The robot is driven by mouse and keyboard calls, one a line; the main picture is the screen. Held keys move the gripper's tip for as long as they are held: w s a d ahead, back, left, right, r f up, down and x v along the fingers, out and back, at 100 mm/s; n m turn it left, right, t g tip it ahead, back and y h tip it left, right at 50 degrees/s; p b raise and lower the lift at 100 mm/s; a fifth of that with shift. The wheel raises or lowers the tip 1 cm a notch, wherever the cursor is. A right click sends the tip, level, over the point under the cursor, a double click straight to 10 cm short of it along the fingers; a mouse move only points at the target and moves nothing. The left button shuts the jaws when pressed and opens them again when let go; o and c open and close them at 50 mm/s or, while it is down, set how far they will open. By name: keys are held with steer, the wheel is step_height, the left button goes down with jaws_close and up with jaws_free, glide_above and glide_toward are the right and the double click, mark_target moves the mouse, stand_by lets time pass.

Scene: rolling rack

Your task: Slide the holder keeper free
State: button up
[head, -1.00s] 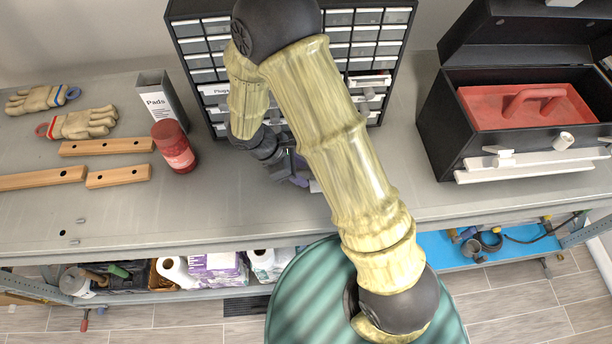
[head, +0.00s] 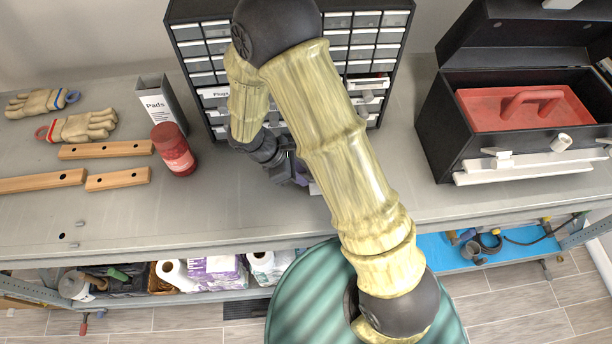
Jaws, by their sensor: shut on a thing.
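My gripper (head: 290,172) is low at the front of the drawer cabinet (head: 206,72), close above the bench top. It is dark with a purplish part and is partly covered by my own forearm. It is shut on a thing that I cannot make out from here. A small pale edge (head: 314,187) shows beside the gripper, and I cannot tell what it belongs to. I cannot pick out the holder keeper for sure. One drawer (head: 367,84) right of my arm seems to stand slightly out.
On the grey bench (head: 225,215) stand a red canister (head: 174,150), a Pads box (head: 160,105), wooden bars (head: 118,178) and gloves (head: 80,127) at left. An open black toolbox (head: 440,135) with a red tray (head: 500,100) is at right. The bench front left of my arm is clear.

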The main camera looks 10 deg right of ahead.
steer(key=shift+s+a+b, duration=0.15)
steer(key=shift+s+b, duration=0.3)
steer(key=shift+s, duration=0.95)
stand_by(0.8)
steer(key=o, duration=1)
steer(key=b+v, duration=0.2)
steer(key=v, duration=1.5)
